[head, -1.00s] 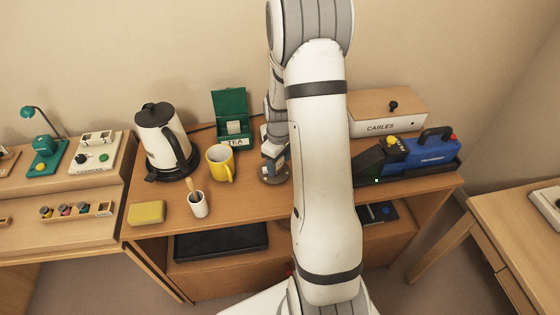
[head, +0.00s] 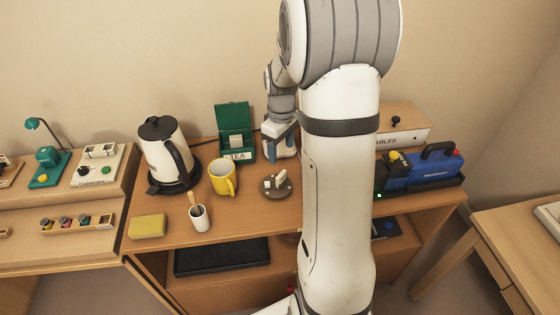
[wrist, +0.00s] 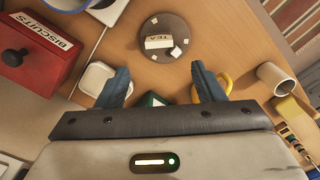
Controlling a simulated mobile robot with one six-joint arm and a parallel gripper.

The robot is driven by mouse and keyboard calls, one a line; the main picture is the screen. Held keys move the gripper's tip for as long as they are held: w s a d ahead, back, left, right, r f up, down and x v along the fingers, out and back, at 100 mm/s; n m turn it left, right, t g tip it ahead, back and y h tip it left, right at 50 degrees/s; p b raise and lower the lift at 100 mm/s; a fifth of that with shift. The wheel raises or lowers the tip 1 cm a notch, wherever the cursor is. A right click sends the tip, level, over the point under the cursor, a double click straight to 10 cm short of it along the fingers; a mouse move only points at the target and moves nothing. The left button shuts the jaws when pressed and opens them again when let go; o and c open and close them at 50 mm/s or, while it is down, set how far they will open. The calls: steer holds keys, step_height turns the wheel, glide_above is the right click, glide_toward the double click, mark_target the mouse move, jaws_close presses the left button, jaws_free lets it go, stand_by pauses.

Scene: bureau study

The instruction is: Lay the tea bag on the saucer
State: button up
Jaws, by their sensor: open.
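The saucer (head: 277,193) is a dark round disc on the desk, right of the yellow mug. In the wrist view the saucer (wrist: 178,24) lies beyond my fingertips. The white tea bag (head: 281,176) rests on it, and its TEA label shows in the wrist view (wrist: 159,42). I cannot tell whether the bag lies flat or is propped up. A few small pale pieces also show on the saucer. My gripper (head: 281,152) is behind and above the saucer, apart from it. In the wrist view my gripper (wrist: 161,78) is open, with nothing held between its blue fingers.
The open green tea box (head: 236,140) stands left of my gripper. The yellow mug (head: 222,178), kettle (head: 165,150), white cup (head: 200,218) and sponge (head: 148,226) are further left. A blue machine (head: 425,165) is right of my arm. A red biscuit box (wrist: 35,55) shows in the wrist view.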

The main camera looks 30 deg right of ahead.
steer(key=s+a+r+m+t, duration=0.1)
steer(key=s+a+r+m, duration=0.1)
steer(key=s, duration=0.4)
steer(key=s+a+r+m+t, duration=0.1)
steer(key=s+a+r+m, duration=0.1)
steer(key=s+a+r, duration=0.2)
steer(key=s+a+r+m+t, duration=0.1)
steer(key=s+a+r, duration=0.3)
steer(key=s+a, duration=0.3)
steer(key=shift+s+m, duration=0.4)
steer(key=shift+s, duration=0.85)
steer(key=shift+r, duration=0.1)
steer(key=shift+c, duration=0.2)
